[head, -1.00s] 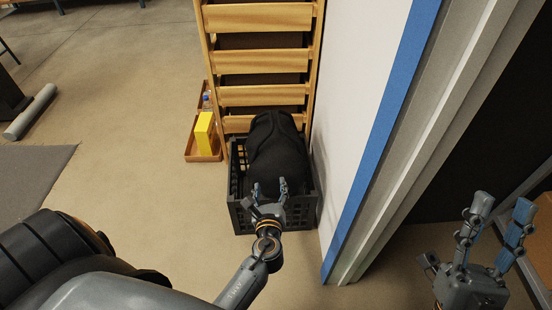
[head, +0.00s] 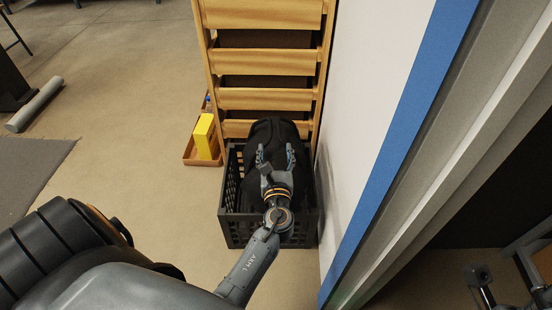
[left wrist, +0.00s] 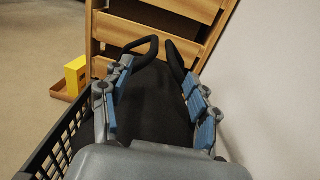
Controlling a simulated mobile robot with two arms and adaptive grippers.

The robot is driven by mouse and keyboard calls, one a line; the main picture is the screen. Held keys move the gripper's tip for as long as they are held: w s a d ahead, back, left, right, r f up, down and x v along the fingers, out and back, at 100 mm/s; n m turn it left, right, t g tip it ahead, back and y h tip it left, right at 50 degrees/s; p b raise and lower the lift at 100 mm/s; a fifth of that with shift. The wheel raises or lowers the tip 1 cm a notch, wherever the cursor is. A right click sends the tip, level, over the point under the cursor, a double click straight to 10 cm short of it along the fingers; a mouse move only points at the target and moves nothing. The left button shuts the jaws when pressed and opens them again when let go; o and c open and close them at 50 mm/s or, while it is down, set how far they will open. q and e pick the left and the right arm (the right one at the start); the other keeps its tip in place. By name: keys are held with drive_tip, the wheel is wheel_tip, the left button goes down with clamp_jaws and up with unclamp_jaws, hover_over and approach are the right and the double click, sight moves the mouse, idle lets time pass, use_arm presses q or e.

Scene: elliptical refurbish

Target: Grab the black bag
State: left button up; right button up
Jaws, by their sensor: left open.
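The black bag (head: 262,133) sits in a black plastic crate (head: 230,222) at the foot of a wooden slatted rack. In the left wrist view the bag (left wrist: 155,105) fills the space between and below the fingers. My left gripper (head: 275,154) is open over the bag, with its fingers pointing toward the rack. In the left wrist view, the left gripper's fingers (left wrist: 155,62) are spread, one on each side of the bag's top; I cannot tell whether they touch it. My right gripper's fingers are not in view; only part of my right arm shows at the lower right.
The wooden rack (head: 265,60) stands right behind the crate. A white wall with a blue edge (head: 400,130) is close on the right. A yellow box (head: 204,137) stands in a low wooden tray (head: 190,155) left of the rack. The floor on the left is largely clear.

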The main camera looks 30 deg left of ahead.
sight(274, 128)
use_arm(q)
drive_tip(key=x, duration=0.4)
drive_tip(key=shift+d+f, duration=0.1)
drive_tip(key=shift+b+x, duration=0.95)
drive_tip(key=shift+x, duration=1.75)
drive_tip(key=shift+r, duration=0.25)
drive_tip(key=shift+c, duration=0.3)
clamp_jaws()
drive_tip(key=shift+r, duration=0.15)
